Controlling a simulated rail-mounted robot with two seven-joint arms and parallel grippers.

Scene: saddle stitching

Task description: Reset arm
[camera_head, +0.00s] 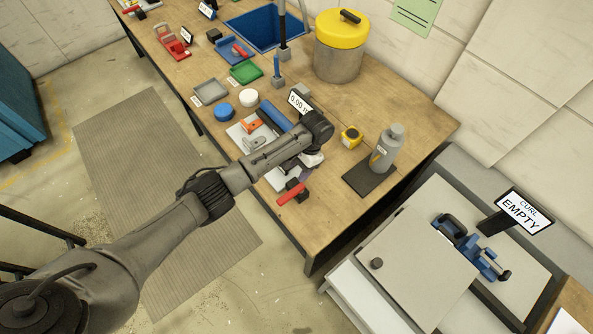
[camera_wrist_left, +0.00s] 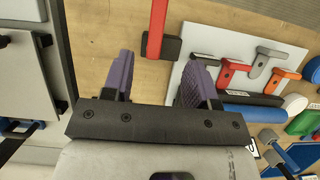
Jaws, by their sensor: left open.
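My left arm reaches in from the left in the head view, over the wooden workbench (camera_head: 420,120). My left gripper (camera_head: 306,172) is above the bench near its front edge, mostly hidden by the wrist. In the left wrist view the two purple fingers of the gripper (camera_wrist_left: 158,65) stand wide apart, with nothing between them. A red-handled tool with a black head (camera_head: 291,193) lies on the bench close by; in the left wrist view it shows beyond the fingers (camera_wrist_left: 156,28). My right gripper is in neither view.
A white board (camera_wrist_left: 206,42) holds red, grey and orange hand tools. A blue roll (camera_head: 274,117) lies behind it. A grey bottle (camera_head: 386,150) on a dark mat and a yellow tape measure (camera_head: 351,137) stand to the right. A yellow-lidded bin (camera_head: 338,62) is at the back.

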